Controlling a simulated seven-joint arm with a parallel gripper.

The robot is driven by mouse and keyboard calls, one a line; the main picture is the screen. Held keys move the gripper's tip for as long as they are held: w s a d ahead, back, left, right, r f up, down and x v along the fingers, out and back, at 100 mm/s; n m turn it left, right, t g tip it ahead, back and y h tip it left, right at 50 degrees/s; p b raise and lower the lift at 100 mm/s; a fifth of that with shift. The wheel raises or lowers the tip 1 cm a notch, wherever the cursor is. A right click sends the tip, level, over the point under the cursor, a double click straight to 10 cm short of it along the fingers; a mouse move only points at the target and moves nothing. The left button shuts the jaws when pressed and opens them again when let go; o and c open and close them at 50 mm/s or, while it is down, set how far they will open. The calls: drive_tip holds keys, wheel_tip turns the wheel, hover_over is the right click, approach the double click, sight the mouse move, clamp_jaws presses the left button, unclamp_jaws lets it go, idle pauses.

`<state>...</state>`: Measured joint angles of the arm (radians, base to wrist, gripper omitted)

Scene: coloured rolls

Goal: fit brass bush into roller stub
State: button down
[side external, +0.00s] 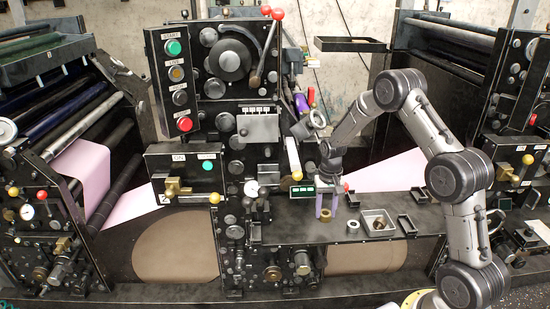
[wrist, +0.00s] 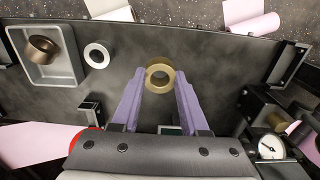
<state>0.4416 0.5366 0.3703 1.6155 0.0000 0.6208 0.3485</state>
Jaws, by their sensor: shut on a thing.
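The brass bush (wrist: 151,83) is a short yellow ring. It sits between the purple fingertips of my gripper (wrist: 160,90), with its open bore showing in the wrist view. My gripper (side external: 325,206) is shut on the bush, which also shows in the side view (side external: 325,215) at the lower ends of the fingers, over the dark bench. From these views I cannot tell whether the bush touches the bench. I cannot pick out the roller stub with certainty among the machine parts.
A grey tray (wrist: 77,75) with a brown ring (wrist: 41,42) in it stands beside a loose grey ring (wrist: 86,54). Small dark brackets (side external: 406,226) stand on the bench (side external: 300,232). A dial gauge (wrist: 270,147) and machine panel stand close by. Bare bench surrounds the bush.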

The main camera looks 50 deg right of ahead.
drive_tip(key=a+r+n+g+h, duration=0.15)
drive_tip(key=a+r+n, duration=0.3)
drive_tip(key=r, duration=0.65)
drive_tip(key=a+r+n+g, duration=0.2)
drive_tip(key=a+r+n, duration=0.25)
drive_tip(key=r, duration=0.65)
drive_tip(key=s+a+f+n+g+h, duration=0.15)
drive_tip(key=a+f, duration=0.25)
drive_tip(key=f, duration=0.6)
drive_tip(key=s+a+f+g+h, duration=0.1)
drive_tip(key=a+f+g+h, duration=0.3)
drive_tip(key=f, duration=0.6)
drive_tip(key=w+d+r+n+t+h, duration=0.1)
drive_tip(key=w+d+n+t+h, duration=0.1)
drive_tip(key=d+n+t+h, duration=0.3)
drive_tip(key=w+d+r+n+t+h, duration=0.1)
drive_tip(key=d+r+n+t+h, duration=0.15)
drive_tip(key=d+n, duration=0.35)
drive_tip(key=shift+w+a+r+n+t+y, duration=0.3)
drive_tip(key=shift+w+a+r+n+t, duration=0.3)
drive_tip(key=shift+w+r+n+t, duration=1.25)
drive_tip(key=shift+w+a+r+n+t+y, duration=0.25)
drive_tip(key=shift+w+a+n+t, duration=0.55)
drive_tip(key=shift+w+t, duration=2.15)
drive_tip(key=shift+w+a+r+n+t+y, duration=0.35)
drive_tip(key=shift+w+r+n+t, duration=0.65)
drive_tip(key=shift+w+n+t, duration=1.05)
